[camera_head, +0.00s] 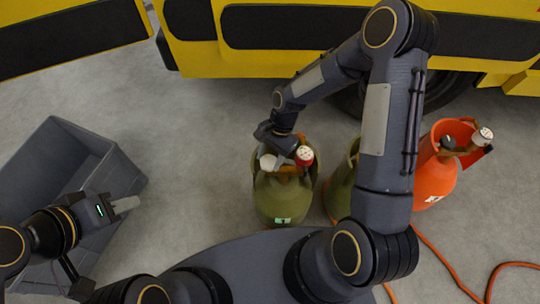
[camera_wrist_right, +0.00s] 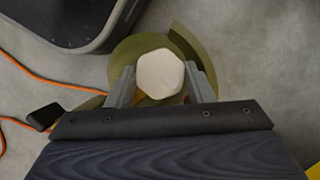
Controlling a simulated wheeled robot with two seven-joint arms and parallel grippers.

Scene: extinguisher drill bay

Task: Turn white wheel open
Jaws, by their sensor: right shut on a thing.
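The white wheel (camera_head: 268,162) sits on top of an olive green cylinder (camera_head: 283,200) in the head view. In the right wrist view the white wheel (camera_wrist_right: 160,73) is a pale, rounded many-sided knob between my two fingers. My right gripper (camera_head: 283,157) reaches down from above and is shut on the white wheel; its fingers (camera_wrist_right: 160,82) flank the wheel on both sides. My left gripper (camera_head: 127,204) is at the left, apart from the cylinder, over the edge of a grey bin. Its fingertips overlap in view, so its opening is unclear.
A red-rimmed gauge (camera_head: 305,155) is beside the wheel. A second green cylinder (camera_head: 342,190) is partly hidden behind my right arm. An orange cylinder (camera_head: 434,175) stands at the right. The grey bin (camera_head: 52,150) is at the left. An orange hose (camera_head: 445,262) lies on the floor.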

